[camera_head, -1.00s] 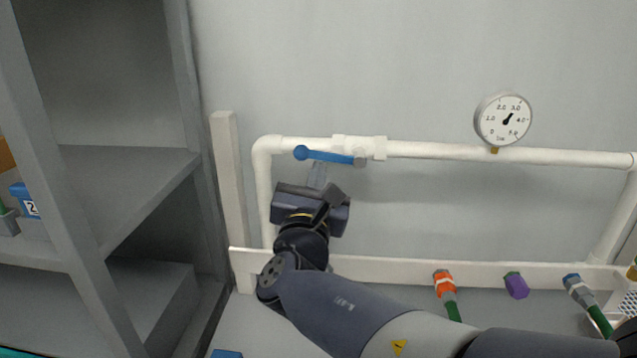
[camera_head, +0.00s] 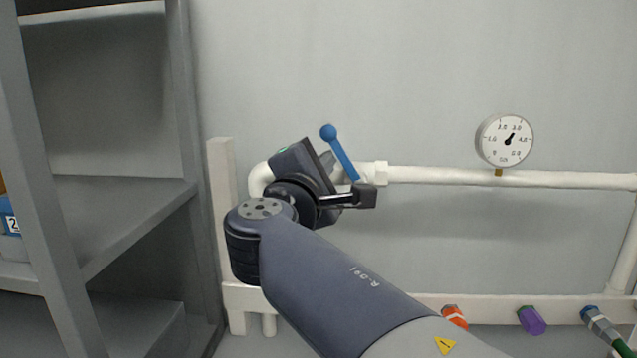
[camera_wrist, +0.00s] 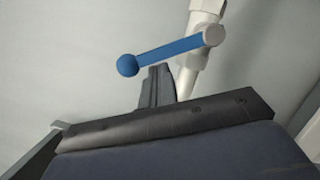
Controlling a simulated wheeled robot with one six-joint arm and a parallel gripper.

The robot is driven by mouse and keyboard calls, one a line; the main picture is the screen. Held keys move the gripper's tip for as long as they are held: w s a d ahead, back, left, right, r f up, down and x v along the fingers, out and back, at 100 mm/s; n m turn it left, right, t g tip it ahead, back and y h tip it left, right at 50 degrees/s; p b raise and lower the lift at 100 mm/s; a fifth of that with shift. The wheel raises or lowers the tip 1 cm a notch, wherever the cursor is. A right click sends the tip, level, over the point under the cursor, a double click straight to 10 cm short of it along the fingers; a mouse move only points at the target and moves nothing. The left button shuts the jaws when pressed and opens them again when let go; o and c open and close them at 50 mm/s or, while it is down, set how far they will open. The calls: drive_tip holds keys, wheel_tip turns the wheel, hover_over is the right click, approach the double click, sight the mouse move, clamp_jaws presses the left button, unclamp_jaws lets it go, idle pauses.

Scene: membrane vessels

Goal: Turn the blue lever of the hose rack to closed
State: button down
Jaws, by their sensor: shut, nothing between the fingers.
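The blue lever (camera_head: 342,157) has a round ball end and sits on the valve of the white pipe (camera_head: 430,175). It stands tilted up and to the left, at an angle to the pipe. In the wrist view the lever (camera_wrist: 170,51) runs from its ball at left to the white pivot at right. My gripper (camera_head: 332,165) is shut and empty, its fingers just left of and below the lever. In the wrist view the shut fingers (camera_wrist: 156,85) lie right under the lever's middle, near or touching it; I cannot tell which. My arm hides part of the pipe and valve.
A round pressure gauge (camera_head: 504,140) stands on the pipe at right. A grey shelf (camera_head: 120,220) stands close at left.

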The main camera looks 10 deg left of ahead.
drive_tip(key=d+m, duration=0.1)
drive_tip(key=r+m+g+b, duration=0.1)
drive_tip(key=m, duration=0.1)
drive_tip(key=shift+d+r+m+h, duration=0.25)
drive_tip(key=shift+d+m+h, duration=0.05)
drive_tip(key=shift+d, duration=0.05)
drive_tip(key=shift+w+d+r+m+g+b, duration=0.1)
drive_tip(key=shift+d+r+m+g+b, duration=0.1)
drive_tip(key=shift+d+m, duration=0.3)
drive_tip(key=shift+d+r+m+g+b, duration=0.1)
drive_tip(key=shift+d+r+m, duration=0.05)
drive_tip(key=shift+m, duration=0.55)
